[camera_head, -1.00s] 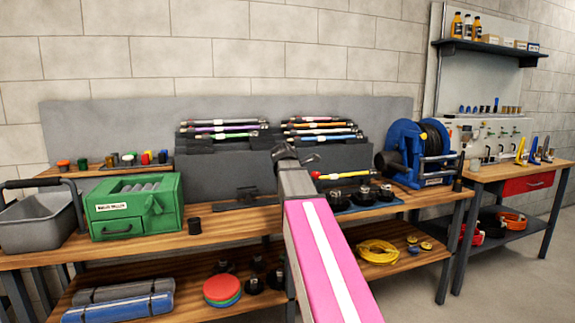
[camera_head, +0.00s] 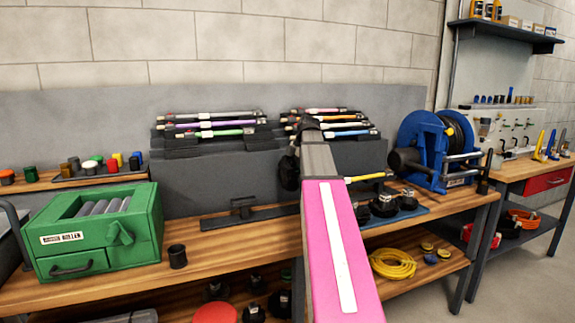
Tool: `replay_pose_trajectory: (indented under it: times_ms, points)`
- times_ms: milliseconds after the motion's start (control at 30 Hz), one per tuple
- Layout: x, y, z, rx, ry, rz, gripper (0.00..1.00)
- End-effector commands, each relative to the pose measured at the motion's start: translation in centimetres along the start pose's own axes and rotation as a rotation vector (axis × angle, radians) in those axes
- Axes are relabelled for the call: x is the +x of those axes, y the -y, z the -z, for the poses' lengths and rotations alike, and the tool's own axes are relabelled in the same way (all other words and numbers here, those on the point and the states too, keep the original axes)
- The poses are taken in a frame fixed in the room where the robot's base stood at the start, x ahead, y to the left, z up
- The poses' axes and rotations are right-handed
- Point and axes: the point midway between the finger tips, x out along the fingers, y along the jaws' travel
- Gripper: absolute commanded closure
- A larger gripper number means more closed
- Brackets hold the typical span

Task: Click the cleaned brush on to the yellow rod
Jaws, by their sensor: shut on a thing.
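My pink-sided arm reaches from the bottom of the view toward the bench, and my gripper (camera_head: 305,134) is at its far end, in front of the rod racks. The fingers are mostly hidden by the arm. A black, rounded thing, seemingly a brush head (camera_head: 289,172), shows at the gripper's left side, held above the bench. The yellow rod (camera_head: 368,177) lies just right of my arm, near the rack's lower right; its left part is hidden behind the arm. I cannot see the brush touching the rod.
Several black brushes (camera_head: 384,204) stand on a blue mat right of my arm. Racks hold coloured rods (camera_head: 205,133) behind. A blue reel (camera_head: 428,145) stands at right, a green box (camera_head: 95,235) at left, with a black cup (camera_head: 177,256) beside it.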

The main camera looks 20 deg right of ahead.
Motion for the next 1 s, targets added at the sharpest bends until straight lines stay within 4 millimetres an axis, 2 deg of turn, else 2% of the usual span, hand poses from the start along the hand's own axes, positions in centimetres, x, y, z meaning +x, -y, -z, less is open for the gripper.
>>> replay_pose_trajectory:
  times_ms: [367,1000]
  points:
    - [0.8,0.2,-0.3,0.002,-0.017,0.0,1.0]
    - [5.6,0.8,-2.0,0.002,-0.016,0.0,1.0]
